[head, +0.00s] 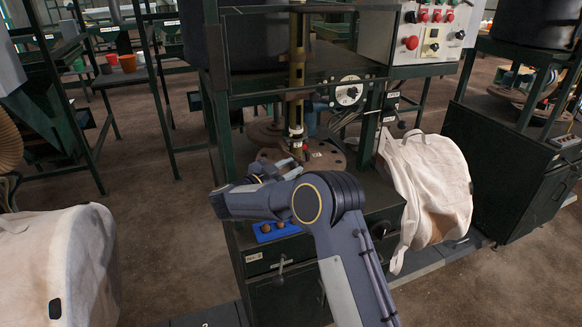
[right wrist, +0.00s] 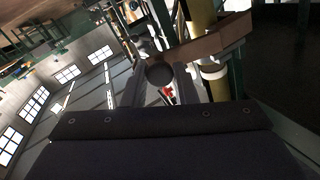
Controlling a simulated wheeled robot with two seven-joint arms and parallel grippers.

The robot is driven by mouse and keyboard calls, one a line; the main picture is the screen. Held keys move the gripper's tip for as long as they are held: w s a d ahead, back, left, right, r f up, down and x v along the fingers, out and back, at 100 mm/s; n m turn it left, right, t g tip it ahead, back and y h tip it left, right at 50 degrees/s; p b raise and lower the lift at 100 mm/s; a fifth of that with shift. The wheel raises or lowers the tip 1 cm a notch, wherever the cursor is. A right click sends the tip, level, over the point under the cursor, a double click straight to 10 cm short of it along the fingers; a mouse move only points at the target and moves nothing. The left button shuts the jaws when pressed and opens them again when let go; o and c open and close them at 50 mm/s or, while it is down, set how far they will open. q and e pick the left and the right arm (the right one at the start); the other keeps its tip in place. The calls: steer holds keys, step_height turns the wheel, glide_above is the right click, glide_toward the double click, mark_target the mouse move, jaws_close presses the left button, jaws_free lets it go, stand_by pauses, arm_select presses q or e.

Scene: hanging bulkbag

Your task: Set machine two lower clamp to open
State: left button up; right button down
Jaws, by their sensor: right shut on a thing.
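The machine in front of me has a dark green frame with a yellowish vertical column (head: 297,75). My right gripper (head: 292,166) is at the foot of this column, partly hidden behind my own wrist. In the right wrist view, its two grey fingers (right wrist: 159,80) are closed around a dark round knob (right wrist: 160,73). Whether this knob belongs to the lower clamp I cannot tell. A small red part (right wrist: 168,93) shows just beyond the fingers, and the yellow column also shows there. My left gripper is out of view.
A control panel (head: 436,30) with red buttons is at the upper right, above a round dial (head: 348,92). A pale bag (head: 425,185) hangs on the machine's right side. A blue tray (head: 277,231) with brown balls lies in front. Another pale bag (head: 75,265) is at lower left.

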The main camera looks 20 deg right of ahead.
stand_by(0.4)
steer(key=c, duration=1.1)
jaws_free()
steer(key=shift+c, duration=0.2)
steer(key=v, duration=0.7)
steer(key=shift+a+b, duration=0.4)
steer(key=shift+a, duration=0.05)
